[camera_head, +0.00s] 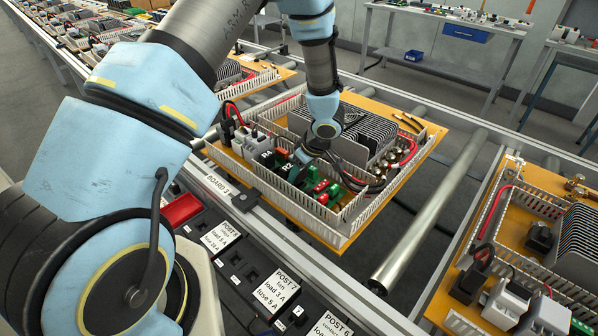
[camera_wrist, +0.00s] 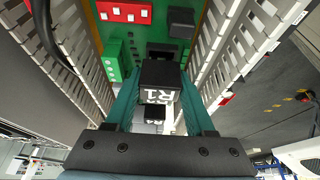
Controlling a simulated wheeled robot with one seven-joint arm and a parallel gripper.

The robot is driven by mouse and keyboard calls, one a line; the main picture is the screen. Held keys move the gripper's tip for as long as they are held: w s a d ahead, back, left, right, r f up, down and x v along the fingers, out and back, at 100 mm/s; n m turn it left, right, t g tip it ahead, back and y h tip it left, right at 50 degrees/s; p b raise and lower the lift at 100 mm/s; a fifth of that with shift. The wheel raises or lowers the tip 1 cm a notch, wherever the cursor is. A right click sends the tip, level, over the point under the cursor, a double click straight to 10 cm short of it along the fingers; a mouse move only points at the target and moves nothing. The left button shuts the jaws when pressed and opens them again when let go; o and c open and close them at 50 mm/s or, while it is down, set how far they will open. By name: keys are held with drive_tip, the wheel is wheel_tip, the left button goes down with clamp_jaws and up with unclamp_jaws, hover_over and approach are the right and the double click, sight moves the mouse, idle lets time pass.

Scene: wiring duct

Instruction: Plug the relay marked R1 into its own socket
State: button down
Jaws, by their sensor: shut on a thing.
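My gripper (camera_wrist: 159,86) is shut on a black relay (camera_wrist: 160,74) marked R1, held between its two teal fingers in the wrist view. The relay is over a green circuit board (camera_wrist: 215,22) between slotted white duct walls. A dark socket-like block (camera_wrist: 162,49) lies just beyond the relay. A black block (camera_wrist: 181,20) stands farther up on the board, and another (camera_wrist: 154,113) shows between the fingers. I cannot tell whether the relay's pins touch a socket. In the head view my gripper (camera_head: 302,172) is low over the board's near side, and the relay is hidden.
White slotted duct walls (camera_wrist: 94,72) stand close on both sides of the fingers. Red terminal blocks (camera_wrist: 124,12) and a green block (camera_wrist: 113,63) are nearby. In the head view, grey heatsink fins (camera_head: 365,130) rise behind my gripper. A red bin (camera_head: 181,209) sits at front left.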

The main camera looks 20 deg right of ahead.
drive_tip(key=shift+f, duration=0.6)
drive_tip(key=shift+p, duration=0.65)
idle(1.0)
drive_tip(key=shift+f, duration=0.3)
idle(0.5)
drive_tip(key=shift+c, duration=2.2)
unclamp_jaws()
drive_tip(key=shift+r+p, duration=1.35)
drive_tip(key=shift+p, duration=0.15)
drive_tip(key=shift+r+p, duration=0.35)
drive_tip(key=shift+r, duration=0.8)
